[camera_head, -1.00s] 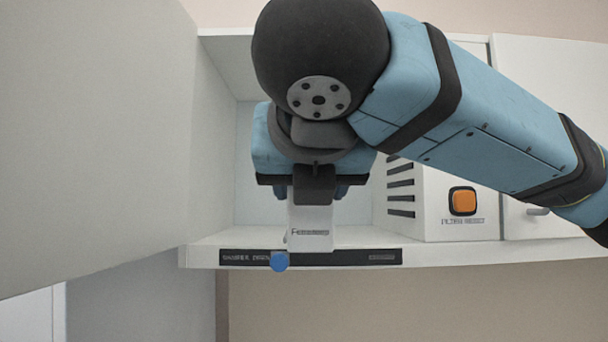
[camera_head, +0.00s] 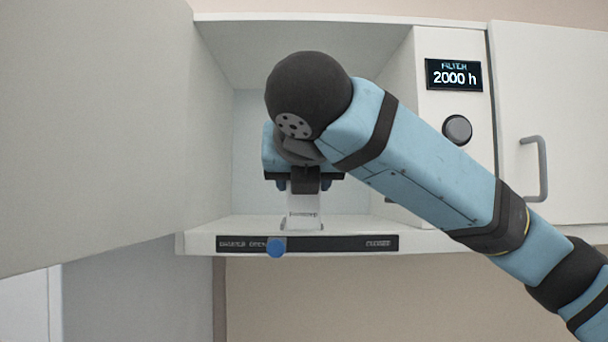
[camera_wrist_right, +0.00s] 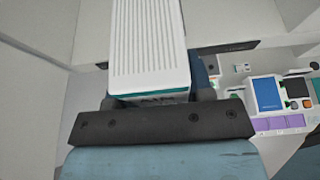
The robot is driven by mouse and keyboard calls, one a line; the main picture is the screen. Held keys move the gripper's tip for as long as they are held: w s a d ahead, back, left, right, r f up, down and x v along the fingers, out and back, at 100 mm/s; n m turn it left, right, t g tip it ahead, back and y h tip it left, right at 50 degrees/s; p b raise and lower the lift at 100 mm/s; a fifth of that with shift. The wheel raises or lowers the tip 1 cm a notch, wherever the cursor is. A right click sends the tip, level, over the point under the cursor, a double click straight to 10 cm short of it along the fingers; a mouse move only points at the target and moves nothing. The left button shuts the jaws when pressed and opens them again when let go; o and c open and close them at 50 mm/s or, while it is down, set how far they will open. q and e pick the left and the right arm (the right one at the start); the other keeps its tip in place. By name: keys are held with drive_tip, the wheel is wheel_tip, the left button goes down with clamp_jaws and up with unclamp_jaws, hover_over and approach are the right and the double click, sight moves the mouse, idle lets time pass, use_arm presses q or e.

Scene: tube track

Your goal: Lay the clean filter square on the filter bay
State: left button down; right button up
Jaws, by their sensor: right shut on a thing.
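My right gripper (camera_head: 304,190) is inside the open cabinet, pointing down. It is shut on a white ribbed piece with a teal edge (camera_wrist_right: 149,45), which looks like the clean filter square. In the head view the held piece (camera_head: 303,208) hangs upright below the fingers, with small dark lettering on its face. Its lower end is close to the cabinet floor (camera_head: 210,226); I cannot tell whether it touches. The filter bay cannot be told apart clearly; the arm and held piece cover much of that area. My left gripper is not in view.
The open door (camera_head: 90,130) fills the left side. A display (camera_head: 454,76) reads 2000 h, above a dark knob (camera_head: 457,130). A closed door with a handle (camera_head: 541,170) is at right.

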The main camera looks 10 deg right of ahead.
drive_tip(key=w, duration=0.2)
drive_tip(key=w+d, duration=0.1)
drive_tip(key=w, duration=0.2)
drive_tip(key=shift+w+d, duration=0.35)
drive_tip(key=shift+w, duration=1.05)
drive_tip(key=shift+w+d, duration=0.25)
drive_tip(key=shift+w, duration=1.05)
drive_tip(key=shift+w+d, duration=0.25)
drive_tip(key=shift+w, duration=1.05)
drive_tip(key=shift+s+f, duration=0.1)
drive_tip(key=shift+f, duration=0.6)
drive_tip(key=o, duration=1.1)
drive_tip(key=shift+c, duration=0.2)
